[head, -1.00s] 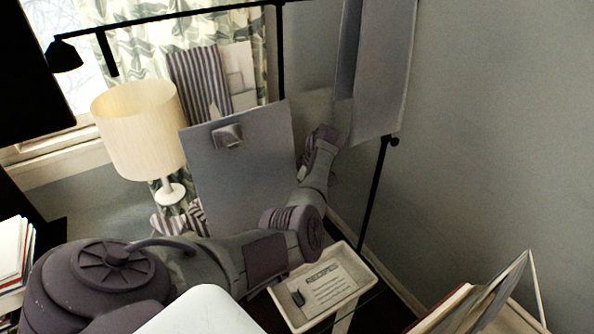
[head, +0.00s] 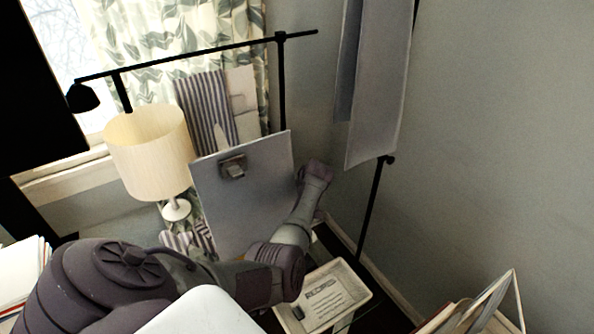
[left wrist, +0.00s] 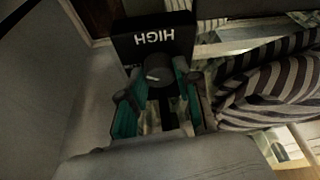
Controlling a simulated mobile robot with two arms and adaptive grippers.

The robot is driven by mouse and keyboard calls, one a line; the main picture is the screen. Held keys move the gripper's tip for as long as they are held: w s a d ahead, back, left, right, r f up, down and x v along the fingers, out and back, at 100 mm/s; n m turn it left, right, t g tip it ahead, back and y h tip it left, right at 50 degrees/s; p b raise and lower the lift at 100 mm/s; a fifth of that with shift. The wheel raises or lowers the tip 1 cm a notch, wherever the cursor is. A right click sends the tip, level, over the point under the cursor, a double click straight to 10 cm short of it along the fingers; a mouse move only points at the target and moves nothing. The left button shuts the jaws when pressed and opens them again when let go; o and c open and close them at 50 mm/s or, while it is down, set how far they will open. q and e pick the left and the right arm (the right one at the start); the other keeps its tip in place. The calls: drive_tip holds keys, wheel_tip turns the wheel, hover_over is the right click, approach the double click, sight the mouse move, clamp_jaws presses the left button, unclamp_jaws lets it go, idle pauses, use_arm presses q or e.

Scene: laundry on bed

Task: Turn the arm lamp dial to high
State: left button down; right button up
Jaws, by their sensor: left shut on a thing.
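The black arm lamp shows in the head view, with its long bar (head: 200,58) and small shade (head: 83,96) at the upper left. In the left wrist view, a dark round dial (left wrist: 159,70) sits just below a black plate (left wrist: 152,38) lettered HIGH, upside down in the picture. My left gripper (left wrist: 158,84) has its teal-lined fingers on either side of the dial and is shut on it. The dial's pointer is too small to read. In the head view my left arm reaches to the right, and its gripper is hidden. My right gripper is not in view.
A cream table lamp (head: 150,155) stands left of a grey clipboard (head: 243,200). A pale tray (head: 362,296) with a card lies below. Grey panels (head: 375,85) hang by the right wall. Striped cloth (left wrist: 268,85) lies close right of the fingers.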

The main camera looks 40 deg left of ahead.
use_arm(q)
drive_tip(key=shift+m, duration=0.3)
drive_tip(key=c, duration=0.8)
unclamp_jaws()
drive_tip(key=v, duration=1.2)
drive_tip(key=shift+s, duration=0.15)
